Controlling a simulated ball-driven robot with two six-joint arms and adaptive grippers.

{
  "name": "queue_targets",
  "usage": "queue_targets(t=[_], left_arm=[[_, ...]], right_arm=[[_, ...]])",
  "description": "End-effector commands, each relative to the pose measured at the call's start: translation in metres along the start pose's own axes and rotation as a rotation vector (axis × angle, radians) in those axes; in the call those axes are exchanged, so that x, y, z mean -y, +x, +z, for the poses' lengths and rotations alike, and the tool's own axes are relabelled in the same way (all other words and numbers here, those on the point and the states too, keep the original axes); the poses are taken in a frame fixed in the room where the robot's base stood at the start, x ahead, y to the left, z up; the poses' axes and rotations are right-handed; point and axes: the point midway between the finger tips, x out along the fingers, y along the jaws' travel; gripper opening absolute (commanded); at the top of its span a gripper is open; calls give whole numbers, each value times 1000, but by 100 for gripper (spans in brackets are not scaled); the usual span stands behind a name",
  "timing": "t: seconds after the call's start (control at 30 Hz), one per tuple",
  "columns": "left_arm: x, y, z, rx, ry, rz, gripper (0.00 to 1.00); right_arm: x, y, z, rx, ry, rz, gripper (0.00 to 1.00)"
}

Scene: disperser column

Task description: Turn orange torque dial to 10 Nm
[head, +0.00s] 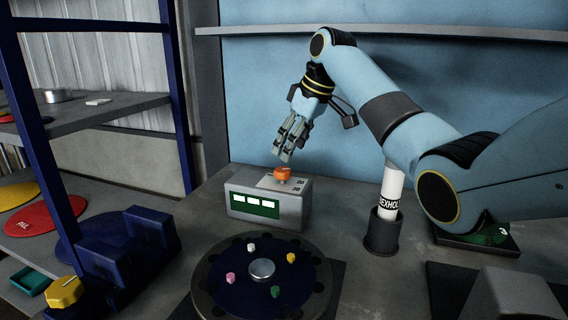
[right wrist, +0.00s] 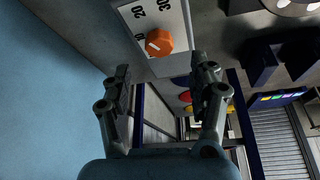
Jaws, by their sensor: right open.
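The orange torque dial (head: 282,173) sits on top of a grey box (head: 295,205) with a green front panel and white readouts. In the right wrist view the dial (right wrist: 158,42) has a white pointer mark and stands on a white scale plate (right wrist: 172,15) that shows 20 and 30; another number is partly hidden. My right gripper (head: 282,152) hangs just above the dial, pointing down. In the right wrist view its fingers (right wrist: 162,85) are spread apart with nothing between them, and the dial lies beyond the fingertips. My left gripper does not show.
A dark round carousel (head: 225,290) with several small coloured pegs stands in front of the box. A white cylinder (head: 391,190) in a dark holder stands to the right. A blue frame (head: 180,90) with shelves is at the left. A wall shelf (head: 260,30) runs behind.

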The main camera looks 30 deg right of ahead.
Motion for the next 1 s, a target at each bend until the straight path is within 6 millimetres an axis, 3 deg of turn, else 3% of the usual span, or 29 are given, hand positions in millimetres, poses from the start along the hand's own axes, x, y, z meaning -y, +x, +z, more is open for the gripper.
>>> queue_targets(t=[0.1,0.3,0.7,1.0], left_arm=[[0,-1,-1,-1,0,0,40],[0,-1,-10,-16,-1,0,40],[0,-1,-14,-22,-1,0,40],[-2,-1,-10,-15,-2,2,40]], right_arm=[[1,25,0,3,2,-4,60],[1,55,0,1,1,-2,60],[0,66,0,0,0,1,60],[0,66,0,0,0,0,24]])
